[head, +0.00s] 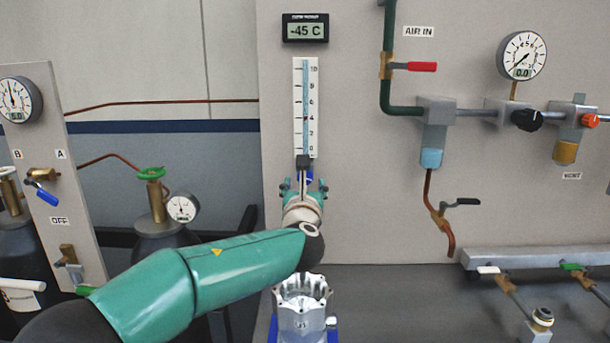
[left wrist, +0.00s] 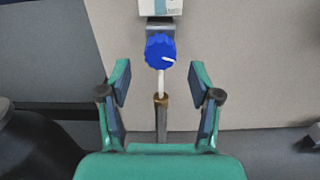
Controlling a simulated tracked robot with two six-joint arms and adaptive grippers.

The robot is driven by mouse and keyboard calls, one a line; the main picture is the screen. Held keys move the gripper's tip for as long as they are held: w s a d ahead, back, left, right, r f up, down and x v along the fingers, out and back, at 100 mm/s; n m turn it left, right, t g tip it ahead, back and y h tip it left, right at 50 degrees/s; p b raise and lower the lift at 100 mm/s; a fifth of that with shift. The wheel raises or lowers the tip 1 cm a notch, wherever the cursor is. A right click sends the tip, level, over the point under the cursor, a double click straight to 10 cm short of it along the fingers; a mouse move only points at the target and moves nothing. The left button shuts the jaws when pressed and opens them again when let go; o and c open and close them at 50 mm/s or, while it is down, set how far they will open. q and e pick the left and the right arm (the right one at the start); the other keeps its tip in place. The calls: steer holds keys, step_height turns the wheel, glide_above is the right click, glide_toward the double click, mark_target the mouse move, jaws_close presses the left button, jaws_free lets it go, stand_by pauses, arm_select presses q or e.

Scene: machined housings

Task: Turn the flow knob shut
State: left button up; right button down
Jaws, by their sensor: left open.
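The flow knob (left wrist: 161,51) is a blue, ribbed knob with a white pointer mark toward the right. It sits under the flowmeter (head: 305,105), a white scale on the grey panel with a small red mark near 4. In the head view only a bit of the blue knob (head: 305,177) shows, as my left arm's end covers the rest. My left gripper (head: 304,188) is open and empty in front of the panel. In the left wrist view its two fingers (left wrist: 161,88) stand apart, with the knob beyond and above the gap between them. The right gripper is out of view.
A display (head: 305,28) reads -45 C above the flowmeter. The red-handled AIR IN valve (head: 412,67), a black knob (head: 526,119) and an orange knob (head: 590,120) are right of it. A machined metal housing (head: 302,308) stands below my left wrist.

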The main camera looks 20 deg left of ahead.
arm_select(q)
steer(key=shift+p+x, duration=0.5)
steer(key=shift+x, duration=1.55)
steer(key=c, duration=1.1)
